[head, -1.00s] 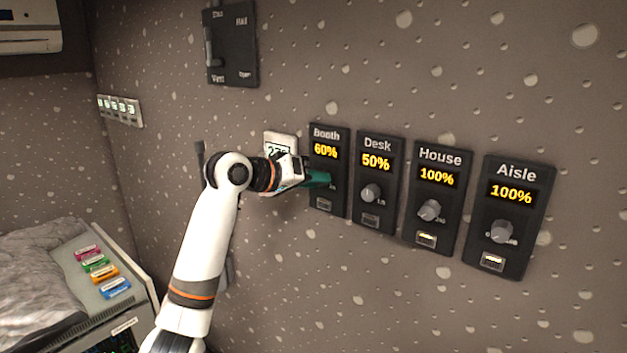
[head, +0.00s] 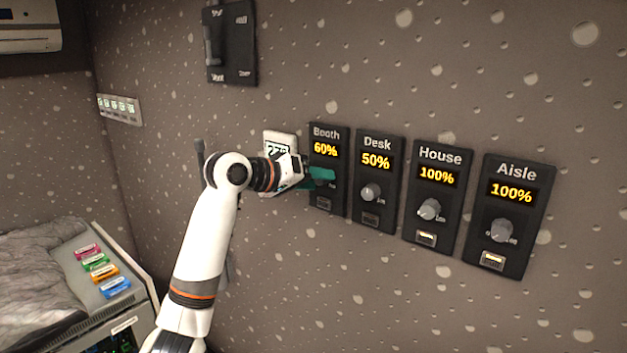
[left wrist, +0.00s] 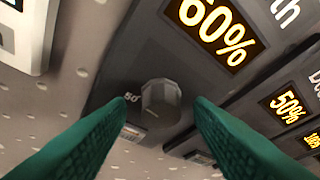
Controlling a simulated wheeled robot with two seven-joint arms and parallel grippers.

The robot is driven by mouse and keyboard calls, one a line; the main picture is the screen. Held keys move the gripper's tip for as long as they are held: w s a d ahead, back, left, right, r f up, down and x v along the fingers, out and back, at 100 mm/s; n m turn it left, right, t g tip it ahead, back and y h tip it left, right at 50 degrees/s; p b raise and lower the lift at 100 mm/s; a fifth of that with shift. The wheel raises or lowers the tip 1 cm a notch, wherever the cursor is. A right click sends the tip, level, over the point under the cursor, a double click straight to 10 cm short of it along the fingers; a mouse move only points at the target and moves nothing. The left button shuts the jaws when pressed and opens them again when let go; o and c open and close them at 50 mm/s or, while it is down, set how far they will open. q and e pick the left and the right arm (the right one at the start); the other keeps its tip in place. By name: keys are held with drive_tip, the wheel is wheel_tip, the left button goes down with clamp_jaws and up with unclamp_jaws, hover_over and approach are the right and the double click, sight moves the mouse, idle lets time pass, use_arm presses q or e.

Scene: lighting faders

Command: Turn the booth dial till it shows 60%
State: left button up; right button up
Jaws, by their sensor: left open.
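The booth panel (head: 327,195) is a dark plate on the wall, the leftmost of a row, and its display (head: 326,149) reads 60%. The same reading shows large in the left wrist view (left wrist: 213,28). The booth dial (left wrist: 160,101) is a grey faceted knob, seen in the left wrist view; in the head view my gripper hides it. My left gripper (head: 322,176) has green fingers and is at the booth panel. In the left wrist view its fingers (left wrist: 155,125) stand open, one on each side of the dial, with gaps between. My right gripper is not in view.
To the right are the Desk panel (head: 378,205) at 50%, the House panel (head: 432,215) at 100% and the Aisle panel (head: 510,225) at 100%. A white thermostat-like box (head: 280,144) is just left of the booth panel. A dark switch box (head: 232,45) hangs above.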

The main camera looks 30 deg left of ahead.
use_arm(q)
drive_tip(key=shift+s, duration=0.1)
drive_tip(key=shift+s+a+b, duration=0.15)
drive_tip(key=shift+s+b, duration=0.15)
drive_tip(key=b+v, duration=0.4)
drive_tip(key=v, duration=0.7)
drive_tip(key=shift+r, duration=0.1)
